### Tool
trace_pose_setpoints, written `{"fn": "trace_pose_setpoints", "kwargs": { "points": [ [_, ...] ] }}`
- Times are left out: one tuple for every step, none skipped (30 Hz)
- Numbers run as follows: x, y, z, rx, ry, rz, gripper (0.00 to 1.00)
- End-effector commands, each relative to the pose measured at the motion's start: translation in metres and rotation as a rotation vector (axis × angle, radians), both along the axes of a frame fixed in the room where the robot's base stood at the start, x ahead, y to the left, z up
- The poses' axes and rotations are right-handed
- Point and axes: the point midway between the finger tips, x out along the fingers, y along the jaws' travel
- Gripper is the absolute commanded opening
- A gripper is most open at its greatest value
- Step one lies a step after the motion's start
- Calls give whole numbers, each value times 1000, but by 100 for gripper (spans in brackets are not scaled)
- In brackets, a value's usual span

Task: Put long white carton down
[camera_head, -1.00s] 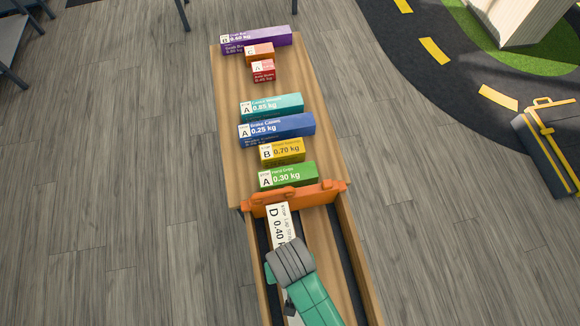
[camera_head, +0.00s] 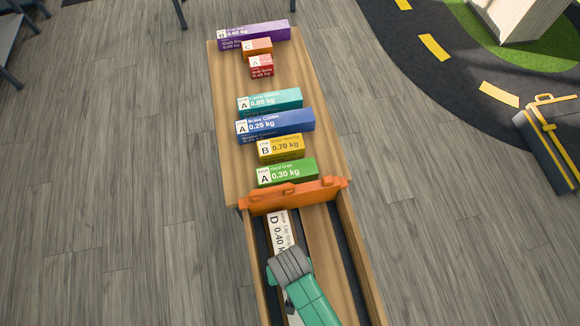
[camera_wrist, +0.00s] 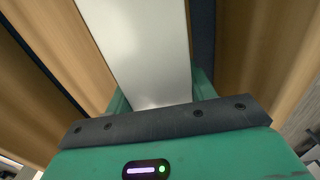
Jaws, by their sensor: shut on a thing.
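The long white carton (camera_head: 280,229) lies lengthwise in the near wooden section, in front of the orange divider. Its end label reads D 0.40 kg. My gripper (camera_head: 291,266) is above it and covers its middle. In the wrist view the white carton (camera_wrist: 140,50) runs up from between the jaws of my gripper (camera_wrist: 163,103), which is shut on it. The carton looks low between the wooden sides; whether its underside touches the floor of the section is hidden.
The orange divider (camera_head: 294,196) crosses the board just beyond the carton. Behind it stand green (camera_head: 287,172), yellow (camera_head: 281,149), blue (camera_head: 275,126) and teal (camera_head: 270,102) boxes, then red, orange and purple ones. A bare wooden strip (camera_head: 325,250) lies right of the carton.

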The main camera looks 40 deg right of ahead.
Motion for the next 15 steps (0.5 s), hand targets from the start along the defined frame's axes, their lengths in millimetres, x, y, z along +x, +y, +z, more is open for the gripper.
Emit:
{"fn": "trace_pose_setpoints", "kwargs": {
  "points": [
    [0, 0, -1, 0, 0, 0, 19],
    [0, 0, -2, 0, 0, 0, 56],
    [0, 0, -2, 0, 0, 0, 64],
    [0, 0, -2, 0, 0, 0, 70],
    [0, 0, -2, 0, 0, 0, 76],
    [0, 0, -2, 0, 0, 0, 76],
    [0, 0, -2, 0, 0, 0, 76],
    [0, 0, -2, 0, 0, 0, 76],
    [0, 0, -2, 0, 0, 0, 76],
    [0, 0, -2, 0, 0, 0, 76],
    [0, 0, -2, 0, 0, 0, 76],
    [0, 0, -1, 0, 0, 0, 76],
    [0, 0, -1, 0, 0, 0, 76],
    [0, 0, 1, 0, 0, 0, 76],
    [0, 0, 6, 0, 0, 0, 76]
  ]
}}
